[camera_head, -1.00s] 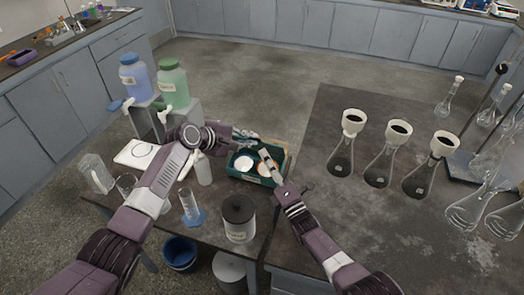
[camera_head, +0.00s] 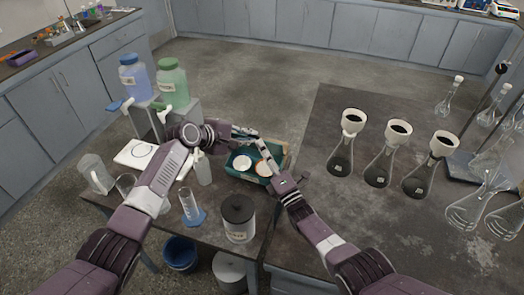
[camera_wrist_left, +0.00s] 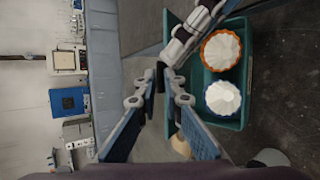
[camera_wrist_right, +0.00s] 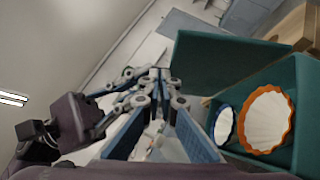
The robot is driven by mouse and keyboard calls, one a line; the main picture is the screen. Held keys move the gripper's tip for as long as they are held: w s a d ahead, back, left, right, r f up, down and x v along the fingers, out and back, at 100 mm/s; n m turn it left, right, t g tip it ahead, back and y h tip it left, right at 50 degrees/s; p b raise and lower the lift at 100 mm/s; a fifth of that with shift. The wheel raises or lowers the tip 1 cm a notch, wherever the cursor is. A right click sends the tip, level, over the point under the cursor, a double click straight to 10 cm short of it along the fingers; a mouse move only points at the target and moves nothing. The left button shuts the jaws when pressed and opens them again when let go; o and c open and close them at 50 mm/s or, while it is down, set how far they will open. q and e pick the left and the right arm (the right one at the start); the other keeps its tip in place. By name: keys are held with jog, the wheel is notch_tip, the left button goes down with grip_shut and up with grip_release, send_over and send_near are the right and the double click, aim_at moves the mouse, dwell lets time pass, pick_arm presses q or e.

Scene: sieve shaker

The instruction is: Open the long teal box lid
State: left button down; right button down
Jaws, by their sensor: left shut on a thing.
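The long teal box (camera_head: 247,176) stands near the table's back edge. It is open on top, with a blue-rimmed and an orange-rimmed white dish inside. Its teal lid (camera_wrist_right: 220,65) is raised beside the box in the right wrist view. The lid appears edge-on in the left wrist view (camera_wrist_left: 167,24). My left gripper (camera_wrist_left: 160,76) is shut on the lid, apparently at its edge; the contact is hardly visible. My right gripper (camera_wrist_right: 157,75) is close to the left one, at the lid's side. Its fingertips look close together, but whether they hold anything is unclear.
Flasks with funnels (camera_head: 379,160) stand right on the dark table. A wooden block (camera_wrist_right: 295,28) is beside the box.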

pick_arm(q)
jog(key=shift+s+d+f, duration=0.15)
jog(key=shift+s+f, duration=0.15)
jog(key=shift+s, duration=0.05)
pick_arm(e)
jog(key=shift+w+d+r, duration=0.25)
jog(key=shift+w+d, duration=0.05)
jog(key=shift+d, duration=0.05)
pick_arm(q)
jog(key=c, duration=2.2)
grip_release()
jog(key=shift+s, duration=0.1)
jog(key=shift+o, duration=0.2)
pick_arm(e)
jog(key=shift+s, duration=0.1)
jog(key=shift+s+a+f, duration=0.1)
